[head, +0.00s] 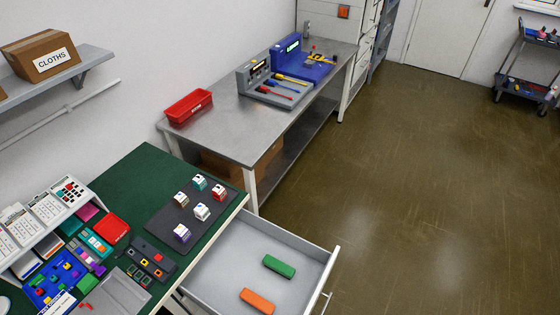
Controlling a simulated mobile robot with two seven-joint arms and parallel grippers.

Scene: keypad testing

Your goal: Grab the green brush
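A green brush (279,266), a small oblong block in this view, lies in the open grey drawer (225,262) at the bottom centre. It lies toward the drawer's right side, flat on the drawer floor. An orange brush-like block (257,301) of similar shape lies nearer, below and left of it, apart from it. Neither of my grippers shows in the head view.
The drawer juts out from the green-topped table (135,172), which holds small cubes on a dark mat (166,222) and several trays. A metal bench (228,118) with a red bin (188,107) stands behind. The floor at right is clear.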

